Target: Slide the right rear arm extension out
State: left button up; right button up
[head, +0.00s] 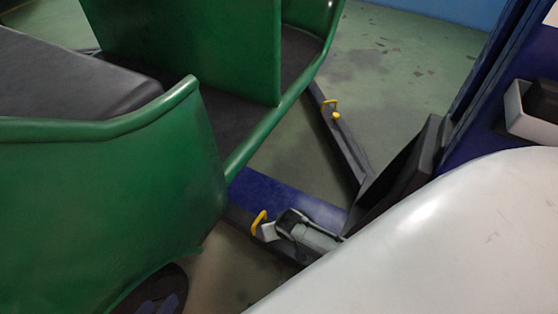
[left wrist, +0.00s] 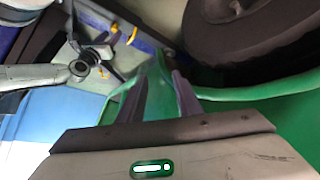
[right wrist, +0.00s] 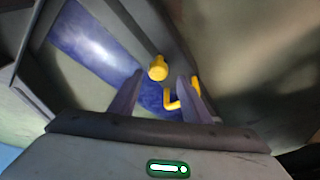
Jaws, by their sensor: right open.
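A blue and dark lift arm (head: 285,193) runs under the green rickshaw, with a yellow handle (head: 259,220) near its end. My right gripper (head: 276,229) is beside that handle. In the right wrist view its fingers are apart, with the bent yellow handle (right wrist: 170,101) between and just beyond them, partly hidden by the right finger. A round yellow knob (right wrist: 158,68) shows just above. I cannot tell whether they touch. My left gripper (left wrist: 160,78) is open and empty by the rickshaw's green body, near a wheel (left wrist: 245,35).
The green rickshaw (head: 110,170) fills the left side. A second dark lift arm (head: 343,140) with yellow fittings (head: 331,108) lies farther back. A blue lift post (head: 485,70) stands at the right. Open floor (head: 410,60) lies beyond the second arm.

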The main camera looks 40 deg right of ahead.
pick_arm(q)
jog(key=shift+s+a+r+n+y+p, duration=0.15)
jog(key=shift+s+a+y+p, duration=0.1)
jog(key=shift+a+p, duration=0.4)
jog(key=shift+s+a+n+y+p, duration=0.1)
jog(key=shift+a+y+p, duration=0.25)
jog(key=shift+p, duration=0.45)
jog(key=shift+s+a+r+n+y+p, duration=0.1)
jog(key=shift+s+a+n+y+p, duration=0.1)
jog(key=shift+a+p, duration=0.45)
pick_arm(e)
jog(key=v, duration=0.8)
jog(key=shift+w, duration=0.15)
